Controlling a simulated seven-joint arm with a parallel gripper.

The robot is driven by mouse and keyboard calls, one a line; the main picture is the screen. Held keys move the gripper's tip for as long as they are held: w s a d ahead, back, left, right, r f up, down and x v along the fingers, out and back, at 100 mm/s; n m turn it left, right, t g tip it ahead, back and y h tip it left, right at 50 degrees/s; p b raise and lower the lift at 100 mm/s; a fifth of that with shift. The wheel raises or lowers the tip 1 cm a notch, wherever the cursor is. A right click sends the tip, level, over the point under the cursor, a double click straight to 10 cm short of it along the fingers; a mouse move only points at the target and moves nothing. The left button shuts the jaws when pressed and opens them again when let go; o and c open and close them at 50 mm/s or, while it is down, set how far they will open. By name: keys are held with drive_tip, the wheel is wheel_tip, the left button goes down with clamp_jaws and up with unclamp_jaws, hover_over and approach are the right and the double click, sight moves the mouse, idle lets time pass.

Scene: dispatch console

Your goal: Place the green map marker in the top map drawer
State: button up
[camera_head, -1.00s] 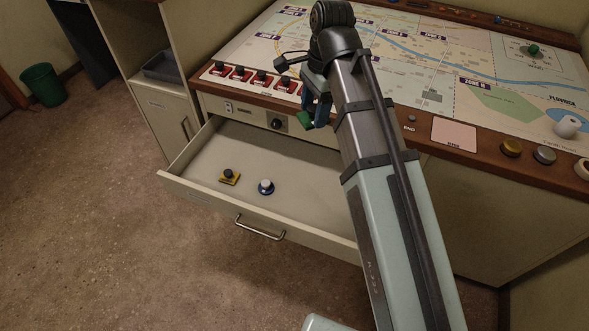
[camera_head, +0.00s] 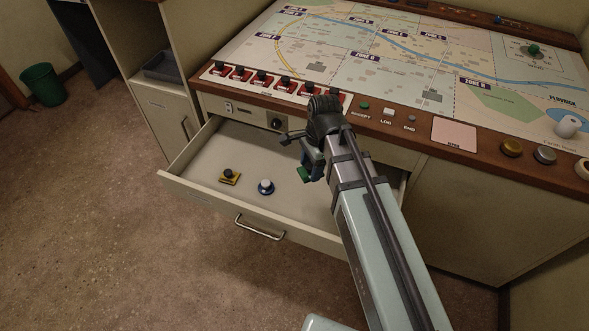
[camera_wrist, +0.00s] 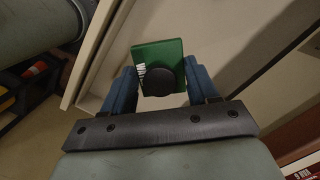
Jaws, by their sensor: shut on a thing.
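The green map marker (camera_wrist: 158,54), a green square base with a round black knob, is between the fingers of my gripper (camera_wrist: 160,82) in the wrist view. My gripper is shut on the knob. In the head view my gripper (camera_head: 310,168) hangs over the right part of the open top map drawer (camera_head: 195,189), and only a bit of the green marker (camera_head: 303,174) shows beneath it. The marker's exact height over the drawer floor is hard to tell. The drawer's right end is partly hidden by my arm.
The console edge with red switches (camera_head: 262,79) stands behind.

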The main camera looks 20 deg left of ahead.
sight(307, 209)
wheel_tip(307, 209, down, 20)
drive_tip(key=shift+f, duration=0.1)
idle(0.9)
drive_tip(key=o, duration=1.1)
drive_tip(key=shift+f, duration=0.1)
drive_tip(key=r, duration=0.8)
drive_tip(key=w+d+r, duration=0.1)
drive_tip(key=r, duration=0.3)
drive_tip(key=shift+r, duration=0.15)
